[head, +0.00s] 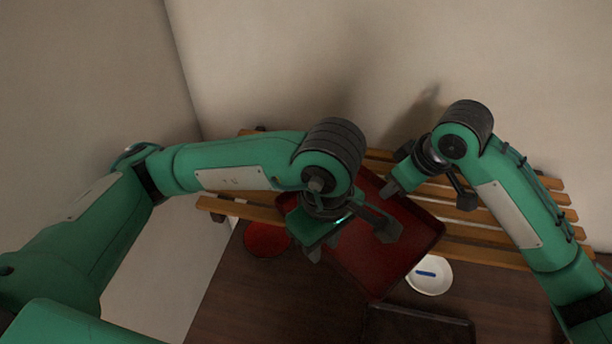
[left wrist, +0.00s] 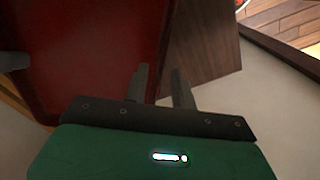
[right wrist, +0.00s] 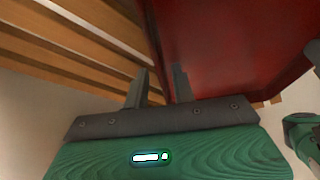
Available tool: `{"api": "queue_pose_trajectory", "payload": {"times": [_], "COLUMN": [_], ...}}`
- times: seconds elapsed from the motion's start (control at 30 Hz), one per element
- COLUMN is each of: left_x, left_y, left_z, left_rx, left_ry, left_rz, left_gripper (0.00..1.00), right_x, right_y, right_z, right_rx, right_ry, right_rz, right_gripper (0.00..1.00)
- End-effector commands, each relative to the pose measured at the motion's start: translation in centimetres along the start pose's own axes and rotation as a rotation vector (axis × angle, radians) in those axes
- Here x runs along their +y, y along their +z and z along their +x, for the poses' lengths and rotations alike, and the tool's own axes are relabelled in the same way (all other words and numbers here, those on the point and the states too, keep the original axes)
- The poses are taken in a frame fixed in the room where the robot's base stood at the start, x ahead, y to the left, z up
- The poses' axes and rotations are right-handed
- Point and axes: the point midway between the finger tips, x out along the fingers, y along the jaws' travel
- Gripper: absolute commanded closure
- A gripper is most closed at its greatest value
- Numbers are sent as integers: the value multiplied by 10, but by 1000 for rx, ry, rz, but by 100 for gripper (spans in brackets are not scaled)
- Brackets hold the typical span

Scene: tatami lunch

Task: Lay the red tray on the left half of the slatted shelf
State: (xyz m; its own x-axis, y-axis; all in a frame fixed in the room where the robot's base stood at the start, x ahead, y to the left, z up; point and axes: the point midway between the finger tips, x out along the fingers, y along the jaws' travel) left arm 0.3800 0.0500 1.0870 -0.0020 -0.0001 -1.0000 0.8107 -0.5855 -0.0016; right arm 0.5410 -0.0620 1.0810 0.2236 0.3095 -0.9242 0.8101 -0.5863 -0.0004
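The red tray (head: 405,250) hangs in the air between my two arms, turned at an angle, over the front of the slatted shelf (head: 480,235) and the dark table. My left gripper (head: 314,248) is at the tray's left edge; in the left wrist view the rim of the tray (left wrist: 95,50) runs between its fingers (left wrist: 160,88). My right gripper (head: 388,190) is at the tray's far edge; in the right wrist view the rim of the tray (right wrist: 220,45) passes between its fingers (right wrist: 160,88). My left forearm hides part of the tray and shelf.
A dark wooden table (head: 245,305) stands in front of the shelf. On it are a round red dish (head: 266,240), a white bowl (head: 430,287) with a blue item in it, and a dark tray (head: 415,328). Walls close off the back and left.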

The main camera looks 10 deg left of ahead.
Motion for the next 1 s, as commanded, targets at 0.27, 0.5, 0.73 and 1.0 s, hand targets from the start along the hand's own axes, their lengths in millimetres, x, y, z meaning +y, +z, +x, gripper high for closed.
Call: {"api": "queue_pose_trajectory", "payload": {"times": [0.27, 0.5, 0.73, 1.0], "left_x": [1, 0, 0, 0], "left_y": [-1, 0, 0, 0], "left_z": [-44, -86, -110, -115], "left_rx": [3, 3, 2, 1], "left_ry": [6, 5, 3, 1], "left_rz": [0, 1, 0, 1], "left_gripper": [74, 74, 74, 74], "right_x": [0, 0, 0, 0], "right_y": [0, 0, 0, -1], "right_z": [0, 0, 0, -20], "right_rx": [0, 0, 0, 3], "right_ry": [0, 0, 0, 2], "right_rz": [0, 0, 0, -2], "right_gripper": [74, 74, 74, 74]}}
